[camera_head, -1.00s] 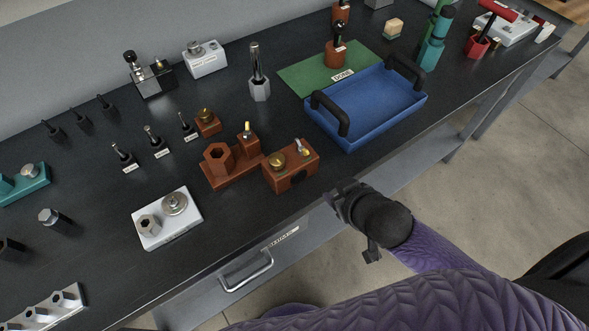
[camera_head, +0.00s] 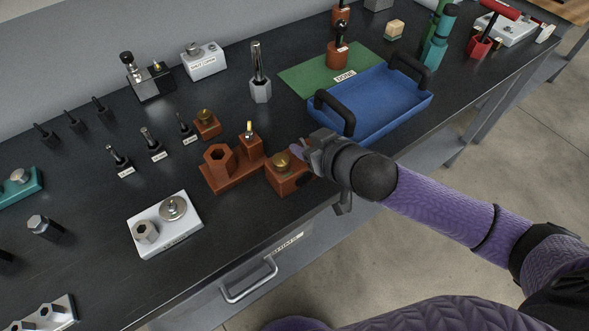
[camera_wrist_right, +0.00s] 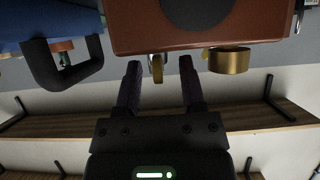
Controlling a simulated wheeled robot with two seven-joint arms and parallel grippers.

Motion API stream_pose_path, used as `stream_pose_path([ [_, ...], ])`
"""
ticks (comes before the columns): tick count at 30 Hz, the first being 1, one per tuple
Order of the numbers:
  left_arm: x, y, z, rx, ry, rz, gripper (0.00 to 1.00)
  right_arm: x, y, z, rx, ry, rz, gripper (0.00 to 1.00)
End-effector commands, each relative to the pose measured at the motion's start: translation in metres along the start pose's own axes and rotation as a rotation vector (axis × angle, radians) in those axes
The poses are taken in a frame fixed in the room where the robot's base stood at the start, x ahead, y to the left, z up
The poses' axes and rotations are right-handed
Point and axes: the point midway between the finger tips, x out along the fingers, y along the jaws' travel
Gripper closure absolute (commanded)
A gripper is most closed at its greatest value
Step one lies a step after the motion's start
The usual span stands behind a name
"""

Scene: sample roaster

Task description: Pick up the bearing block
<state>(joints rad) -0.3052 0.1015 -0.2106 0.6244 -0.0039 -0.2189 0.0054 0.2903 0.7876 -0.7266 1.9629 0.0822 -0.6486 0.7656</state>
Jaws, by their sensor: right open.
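The bearing block (camera_head: 283,182) is a reddish-brown block with a brass knob on top, at the front edge of the dark bench. My right gripper (camera_head: 303,152) is at its right end and hides part of it. In the right wrist view the bearing block (camera_wrist_right: 195,38) fills the top, with a dark round hole, a brass knob (camera_wrist_right: 230,61) and a small metal-and-brass pin (camera_wrist_right: 157,68). The open fingers (camera_wrist_right: 160,82) stand apart, with the pin showing between their tips. I cannot tell whether they touch the block. My left gripper is not in view.
A brown hex-socket fixture (camera_head: 225,169) stands just left of the block. A blue tray (camera_head: 385,105) with black handles lies behind and right, by a green mat (camera_head: 312,76). A white plate (camera_head: 166,236) with metal parts is at front left. A drawer handle (camera_head: 250,281) sticks out below.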

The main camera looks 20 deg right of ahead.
Motion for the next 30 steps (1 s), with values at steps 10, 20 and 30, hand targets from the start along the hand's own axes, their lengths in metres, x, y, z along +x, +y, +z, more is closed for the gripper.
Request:
stream_pose_path([
  [10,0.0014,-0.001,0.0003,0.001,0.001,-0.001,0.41,0.0058,-0.0001,-0.0007,-0.001,0.0,0.0,0.66],
  [20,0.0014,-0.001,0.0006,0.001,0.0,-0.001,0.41,0.0057,0.0,0.0,-0.001,-0.002,0.001,1.0],
  [30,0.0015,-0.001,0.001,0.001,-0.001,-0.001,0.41,0.0058,-0.0001,0.0014,-0.001,-0.006,0.001,1.0],
])
